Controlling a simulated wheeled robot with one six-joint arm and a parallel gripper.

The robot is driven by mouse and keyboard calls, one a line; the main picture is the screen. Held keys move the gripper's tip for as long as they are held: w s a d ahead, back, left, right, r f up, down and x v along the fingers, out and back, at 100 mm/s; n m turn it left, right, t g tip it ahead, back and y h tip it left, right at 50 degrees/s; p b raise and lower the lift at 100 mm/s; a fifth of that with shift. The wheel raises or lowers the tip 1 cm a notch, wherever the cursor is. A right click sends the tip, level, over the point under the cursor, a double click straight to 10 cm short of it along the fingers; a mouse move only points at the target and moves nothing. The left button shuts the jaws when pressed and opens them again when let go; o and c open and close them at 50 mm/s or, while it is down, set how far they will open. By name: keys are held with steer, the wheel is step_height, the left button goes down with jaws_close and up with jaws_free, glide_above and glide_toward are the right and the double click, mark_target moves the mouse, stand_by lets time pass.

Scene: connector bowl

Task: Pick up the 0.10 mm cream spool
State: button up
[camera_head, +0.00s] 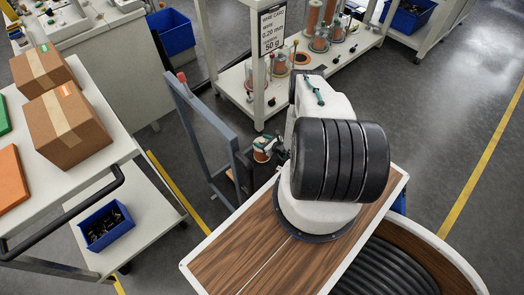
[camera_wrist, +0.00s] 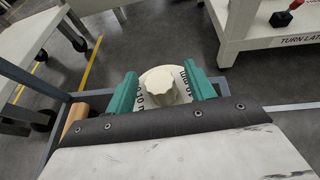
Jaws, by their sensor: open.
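The cream spool (camera_wrist: 158,87) shows from above in the wrist view, with a lobed cream knob in its middle. Dark print with "0.10" and "mm" is partly readable on its top. My gripper (camera_wrist: 162,80) is open, with one teal finger to the left of the spool and one to the right. Whether the fingers touch it I cannot tell. The near side of the spool is hidden behind my gripper's dark edge. In the head view my gripper (camera_head: 267,146) is small and partly hidden behind my arm, at a blue-grey frame.
The blue-grey frame (camera_head: 205,130) stands close around my gripper. A brown cylinder (camera_wrist: 75,115) lies left of it. A white rack (camera_head: 233,83) with copper-coloured spools is behind. A white cart (camera_head: 115,165) with boxes and a blue bin (camera_head: 106,226) stands left.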

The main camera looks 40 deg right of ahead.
jaws_close()
steer(key=shift+w+d+r, duration=0.1)
stand_by(1.2)
